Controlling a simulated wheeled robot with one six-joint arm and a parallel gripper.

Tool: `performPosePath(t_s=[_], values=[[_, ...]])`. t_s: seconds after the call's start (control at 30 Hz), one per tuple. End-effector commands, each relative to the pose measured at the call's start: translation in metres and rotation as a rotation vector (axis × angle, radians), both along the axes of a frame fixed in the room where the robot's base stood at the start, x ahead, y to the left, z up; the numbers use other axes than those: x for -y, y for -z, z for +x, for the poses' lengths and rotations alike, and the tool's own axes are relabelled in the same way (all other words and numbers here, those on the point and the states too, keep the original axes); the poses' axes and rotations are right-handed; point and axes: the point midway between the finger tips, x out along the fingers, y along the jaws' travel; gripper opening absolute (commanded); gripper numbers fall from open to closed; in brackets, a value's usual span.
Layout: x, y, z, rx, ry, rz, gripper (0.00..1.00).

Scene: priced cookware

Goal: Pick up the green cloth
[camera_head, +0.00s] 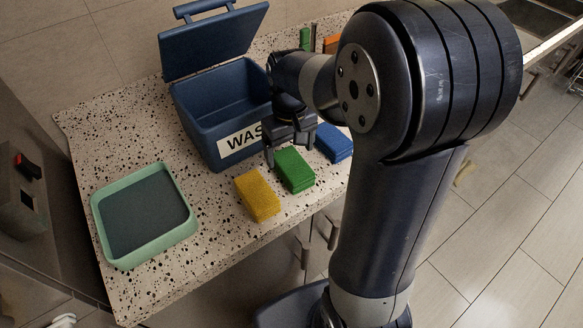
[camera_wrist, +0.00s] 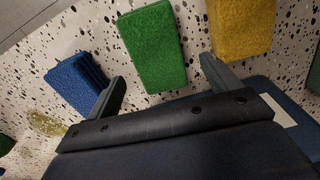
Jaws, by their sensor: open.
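The green cloth (camera_head: 294,170) is a thick folded block lying on the speckled counter between a yellow cloth (camera_head: 258,195) and a blue cloth (camera_head: 333,144). In the wrist view the green cloth (camera_wrist: 152,47) lies ahead of my gripper, between the lines of its two fingers. My gripper (camera_head: 288,152) is open and empty, above the counter just behind the green cloth in the head view. Its fingers also show in the wrist view (camera_wrist: 168,88), spread wider than the cloth. I cannot tell the exact height of the fingertips over the counter.
A blue bin (camera_head: 222,108) with its lid open and a label reading "WAS" stands behind the cloths. A green-rimmed tray (camera_head: 190,232) sits at the left. Green (camera_head: 305,38) and orange (camera_head: 332,43) items stand farther back. The counter's front edge is close to the cloths.

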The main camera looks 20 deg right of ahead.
Motion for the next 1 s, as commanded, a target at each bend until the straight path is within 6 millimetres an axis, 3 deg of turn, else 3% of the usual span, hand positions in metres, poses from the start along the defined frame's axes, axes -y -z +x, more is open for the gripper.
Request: performPosePath(t_s=[0.3, 0.6, 1.0], values=[[0.004, 0.043, -0.010, -0.004, 0.000, 0.000, 0.84], [0.004, 0.048, -0.009, -0.001, 0.000, 0.000, 0.84], [0.004, 0.048, -0.009, -0.001, 0.000, 0.000, 0.52]])
